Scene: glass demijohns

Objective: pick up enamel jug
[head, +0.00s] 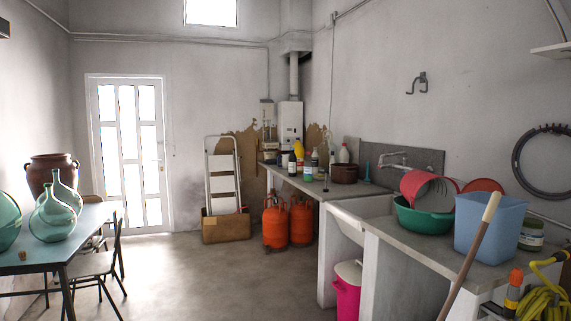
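I cannot make out an enamel jug for certain in the head view. The counter along the right wall holds several small bottles and jars, too small to tell apart, with a dark brown pot (344,174) beside them. A red vessel (421,187) lies tilted in a green basin (425,220) nearer to me; I cannot tell if it is a jug. Neither of my grippers is in view.
Orange gas cylinders (275,224), a pink bin (347,291) and a blue bucket (490,226) line the right. The middle floor is clear.

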